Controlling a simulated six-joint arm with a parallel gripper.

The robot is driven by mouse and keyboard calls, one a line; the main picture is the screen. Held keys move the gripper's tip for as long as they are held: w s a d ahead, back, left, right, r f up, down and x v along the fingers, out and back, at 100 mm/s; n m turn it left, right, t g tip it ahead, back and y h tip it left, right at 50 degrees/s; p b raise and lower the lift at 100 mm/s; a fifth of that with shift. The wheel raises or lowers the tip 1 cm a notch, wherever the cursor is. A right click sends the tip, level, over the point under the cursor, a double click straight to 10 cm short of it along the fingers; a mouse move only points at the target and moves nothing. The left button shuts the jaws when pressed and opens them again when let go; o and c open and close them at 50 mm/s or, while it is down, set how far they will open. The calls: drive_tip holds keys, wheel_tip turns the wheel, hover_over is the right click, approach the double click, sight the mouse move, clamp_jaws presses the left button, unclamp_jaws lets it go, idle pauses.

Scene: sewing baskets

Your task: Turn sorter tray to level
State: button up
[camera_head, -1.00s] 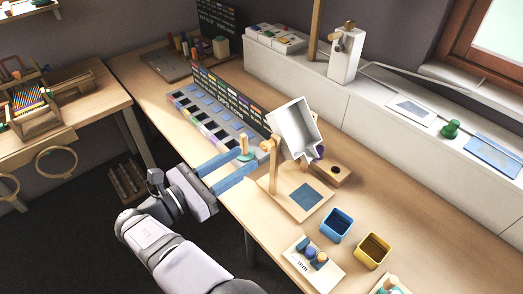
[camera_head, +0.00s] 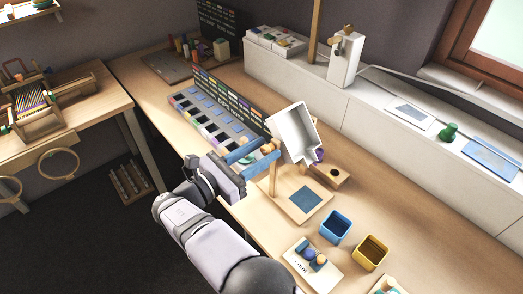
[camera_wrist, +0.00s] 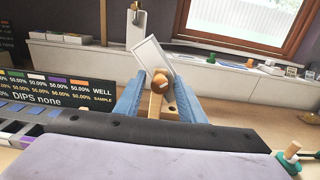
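The sorter tray (camera_head: 292,133) is a white, shallow box held on a wooden stand (camera_head: 297,207). It is clearly tilted in the head view and in the wrist view (camera_wrist: 150,56). A round wooden knob (camera_head: 267,147) sits at its pivot on the side facing my gripper. My gripper (camera_head: 262,154) has blue fingers that reach to the knob. In the wrist view, the fingers (camera_wrist: 158,84) stand apart on either side of the knob (camera_wrist: 160,82), with gaps visible. The gripper looks open. Contact with the knob cannot be made out.
A grey compartment rack (camera_head: 215,122) with a dark labelled board lies left of the stand. A wooden block (camera_head: 329,176) is behind it. A blue bin (camera_head: 336,227) and a yellow bin (camera_head: 370,252) stand to the right. A green-ringed peg (camera_wrist: 290,157) is at lower right in the wrist view.

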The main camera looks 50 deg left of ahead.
clamp_jaws()
drive_tip(key=shift+r+n+p, duration=0.1)
drive_tip(key=shift+n+p, duration=0.2)
drive_tip(key=shift+p, duration=0.4)
drive_tip(key=n+p, duration=0.2)
drive_tip(key=n, duration=0.1)
drive_tip(key=shift+r+p, duration=0.1)
drive_tip(key=shift+p, duration=0.3)
drive_tip(key=n, duration=0.2)
drive_tip(key=n+p, duration=0.1)
drive_tip(key=n, duration=0.1)
drive_tip(key=n+p, duration=0.1)
drive_tip(key=n, duration=0.1)
drive_tip(key=shift+a+f, duration=0.15)
drive_tip(key=shift+f, duration=0.1)
drive_tip(key=shift+n, duration=0.3)
